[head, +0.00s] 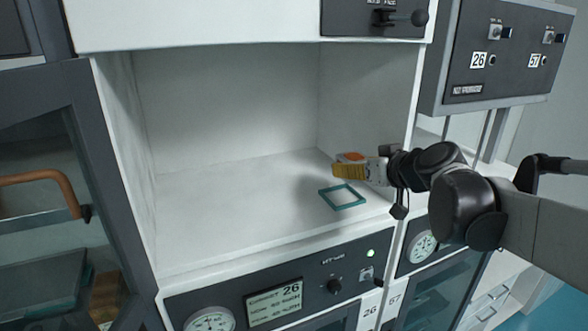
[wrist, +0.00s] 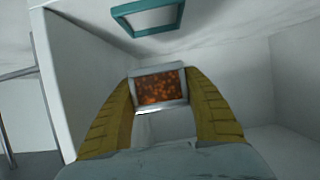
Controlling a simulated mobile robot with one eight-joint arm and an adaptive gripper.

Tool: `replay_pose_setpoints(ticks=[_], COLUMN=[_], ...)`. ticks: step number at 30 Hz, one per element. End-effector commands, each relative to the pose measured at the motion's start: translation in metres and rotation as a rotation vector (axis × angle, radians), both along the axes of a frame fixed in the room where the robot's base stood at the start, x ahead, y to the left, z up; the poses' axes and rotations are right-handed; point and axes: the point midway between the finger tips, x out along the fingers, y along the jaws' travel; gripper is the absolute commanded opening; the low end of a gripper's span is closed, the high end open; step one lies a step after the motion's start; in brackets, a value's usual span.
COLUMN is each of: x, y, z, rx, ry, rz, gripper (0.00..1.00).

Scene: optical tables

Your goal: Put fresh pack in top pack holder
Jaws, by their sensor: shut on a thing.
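My gripper (head: 350,170) is inside the white open compartment, near its right side. Its two yellow fingers are shut on a small pack with a grey frame and a glowing orange-brown face; the pack (wrist: 160,88) shows between the fingers in the wrist view, and only partly in the head view (head: 352,157). A teal square frame (head: 342,197), which looks like the pack holder, lies on the compartment floor below and slightly left of the gripper. It also shows in the wrist view (wrist: 150,17), beyond the pack and apart from it.
The compartment has a right side wall (head: 365,100) close to my gripper and a free floor to the left (head: 220,210). Below is a dark control panel (head: 310,285) with a gauge, a display reading 26 and a lit green light. A dark glass door (head: 85,130) stands at the left.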

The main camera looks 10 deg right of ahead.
Motion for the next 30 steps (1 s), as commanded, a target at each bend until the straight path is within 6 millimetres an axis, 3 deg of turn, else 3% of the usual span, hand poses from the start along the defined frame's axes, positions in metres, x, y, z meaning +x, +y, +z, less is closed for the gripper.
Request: replay_pose_setpoints(ticks=[3, 8, 17, 30], x=[0.019, 0.029, 0.029, 0.028], y=[0.008, 0.012, 0.012, 0.012], z=[-0.011, -0.02, -0.056, -0.065], rx=[0.0, -0.001, -0.001, 0.0], ry=[0.0, 0.0, 0.0, 0.0], rz=[0.002, 0.0, 0.0, 0.0], gripper=[0.2, 0.2, 0.2, 0.2])
